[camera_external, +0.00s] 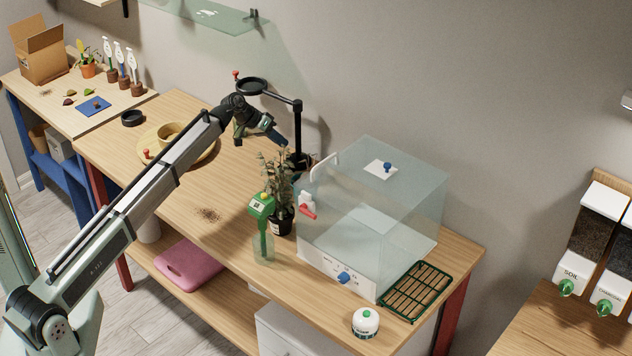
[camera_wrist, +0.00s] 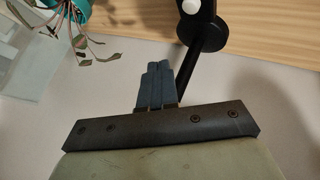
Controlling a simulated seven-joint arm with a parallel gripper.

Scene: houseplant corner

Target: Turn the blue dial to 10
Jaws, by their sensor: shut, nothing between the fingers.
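The blue dial (camera_external: 344,278) sits on the white front panel (camera_external: 330,268) of a clear box (camera_external: 400,215). The marks around the dial are too small to read, so I cannot tell its setting. A second blue knob (camera_external: 387,167) is on a white plate on top of the box. My gripper (camera_external: 284,144) is up over the back of the table, beside a black stand, well away from the dial. In the wrist view the gripper fingers (camera_wrist: 158,66) are together with nothing between them. The dial is not visible in the wrist view.
The black stand (camera_external: 298,130) rises near my gripper. A white round jar (camera_external: 366,322) and a green-rimmed tray (camera_external: 417,291) lie in front and right of the box.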

